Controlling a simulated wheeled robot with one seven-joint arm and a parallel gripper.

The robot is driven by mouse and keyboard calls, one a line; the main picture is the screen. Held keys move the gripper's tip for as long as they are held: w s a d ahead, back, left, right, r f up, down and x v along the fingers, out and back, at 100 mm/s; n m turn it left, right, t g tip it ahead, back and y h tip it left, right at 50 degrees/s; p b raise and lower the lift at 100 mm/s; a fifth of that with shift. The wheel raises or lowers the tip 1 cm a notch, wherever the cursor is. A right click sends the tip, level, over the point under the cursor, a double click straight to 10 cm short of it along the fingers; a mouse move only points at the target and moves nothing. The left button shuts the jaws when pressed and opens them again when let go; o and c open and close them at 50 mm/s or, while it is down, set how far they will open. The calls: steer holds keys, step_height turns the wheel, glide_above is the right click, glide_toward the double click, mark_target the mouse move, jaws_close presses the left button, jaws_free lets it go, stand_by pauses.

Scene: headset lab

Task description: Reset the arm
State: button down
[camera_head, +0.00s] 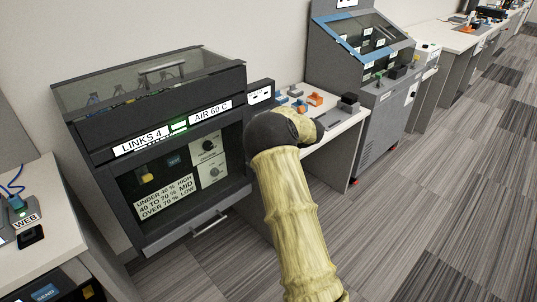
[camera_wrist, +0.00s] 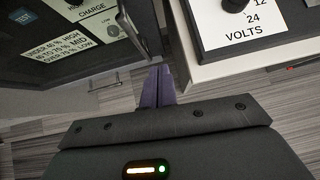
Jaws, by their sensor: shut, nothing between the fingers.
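My arm (camera_head: 296,215) rises from the bottom of the head view, tan and ribbed, with a dark bent joint in front of the small table. My gripper (camera_wrist: 157,72) shows in the wrist view, its two purple-grey fingers close together, shut and empty. The fingers point towards the gap between a dark cabinet and a white table edge, above the floor. They appear apart from both, though how near they are is hard to tell. In the head view the gripper is hidden behind the arm.
A dark cabinet (camera_head: 160,142) labelled "LINKS 4" and "AIR 60 C" stands left of the arm, its handle (camera_head: 209,224) low in front. A white table (camera_head: 338,128) with small orange and grey parts stands behind the arm. A grey console (camera_head: 362,75) is further right. Carpet (camera_head: 440,210) at right is clear.

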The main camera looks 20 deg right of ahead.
steer(key=s+a+r+m+t+h, duration=0.15)
steer(key=s+r+m, duration=0.35)
steer(key=m, duration=0.7)
steer(key=s+r+m+h, duration=0.3)
steer(key=s+m, duration=0.3)
steer(key=m, duration=0.5)
steer(key=s+a+f+m+g, duration=0.1)
steer(key=s+a+m+g, duration=0.1)
steer(key=s+a+m, duration=0.5)
steer(key=s+a+f+m+g+y, duration=0.1)
steer(key=s+m+g, duration=0.25)
steer(key=s, duration=0.75)
steer(key=s+a+f+m+g, duration=0.2)
steer(key=s+a+m, duration=0.3)
steer(key=s+m, duration=0.3)
step_height(320, 180, up, 24)
steer(key=n+p, duration=0.1)
steer(key=p, duration=2.3)
steer(key=shift+s+d+r, duration=0.15)
steer(key=shift+s+r, duration=0.05)
steer(key=shift+s, duration=0.2)
